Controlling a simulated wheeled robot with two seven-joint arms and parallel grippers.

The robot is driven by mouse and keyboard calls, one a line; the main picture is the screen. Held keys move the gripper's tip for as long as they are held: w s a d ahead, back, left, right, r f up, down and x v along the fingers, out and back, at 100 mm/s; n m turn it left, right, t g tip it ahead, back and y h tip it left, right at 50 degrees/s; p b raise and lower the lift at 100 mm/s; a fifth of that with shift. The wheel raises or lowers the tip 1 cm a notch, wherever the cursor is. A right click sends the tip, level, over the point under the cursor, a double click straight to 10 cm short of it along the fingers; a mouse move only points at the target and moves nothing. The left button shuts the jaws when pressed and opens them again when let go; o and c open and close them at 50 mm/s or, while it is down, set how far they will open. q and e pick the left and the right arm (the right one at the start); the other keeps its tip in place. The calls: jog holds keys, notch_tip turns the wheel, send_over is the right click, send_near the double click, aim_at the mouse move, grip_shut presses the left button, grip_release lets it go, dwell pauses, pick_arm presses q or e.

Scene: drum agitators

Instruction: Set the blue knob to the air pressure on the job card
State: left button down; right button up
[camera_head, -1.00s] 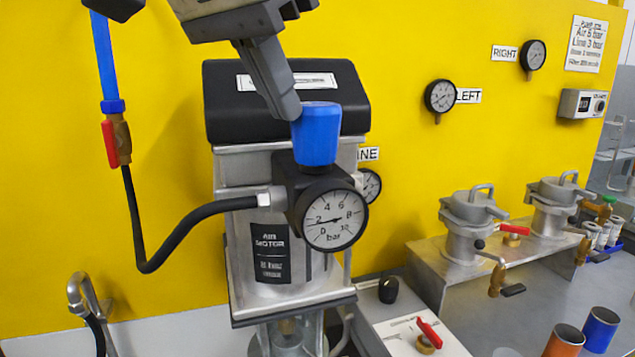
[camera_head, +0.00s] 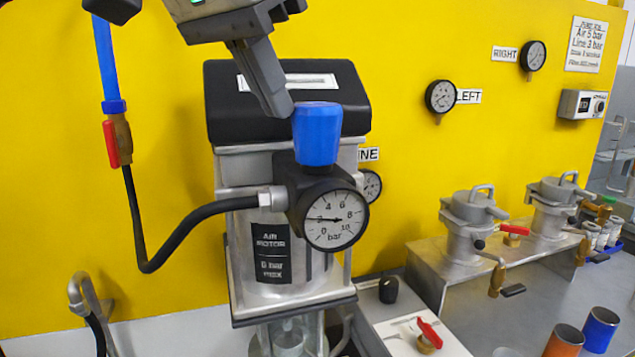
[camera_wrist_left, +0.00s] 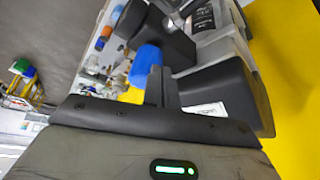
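The blue knob (camera_head: 316,134) stands upright on the black regulator (camera_head: 290,178) of the air motor. Below it is a round gauge (camera_head: 335,219) marked in bar, its needle pointing left, near 2. The job card (camera_head: 586,44) on the yellow wall reads Air 5 bar and Line 3 bar. My left gripper (camera_head: 282,112) reaches down from above, its visible fingertip at the knob's upper left edge. I cannot tell whether it touches. In the left wrist view, the knob (camera_wrist_left: 146,65) is just beyond the dark fingers (camera_wrist_left: 160,86); their gap is unclear. My right gripper is not in view.
A black-topped housing (camera_head: 345,95) stands right behind the knob. A black hose (camera_head: 190,225) runs from the regulator to a red-handled valve (camera_head: 111,143) at left. Two lidded pots (camera_head: 468,225) stand on a bench at right. A red-handled valve (camera_head: 428,335) is below right.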

pick_arm(q)
jog(key=shift+a, duration=0.25)
notch_tip(320, 180, up, 6)
dwell(0.5)
jog(key=shift+s, duration=0.15)
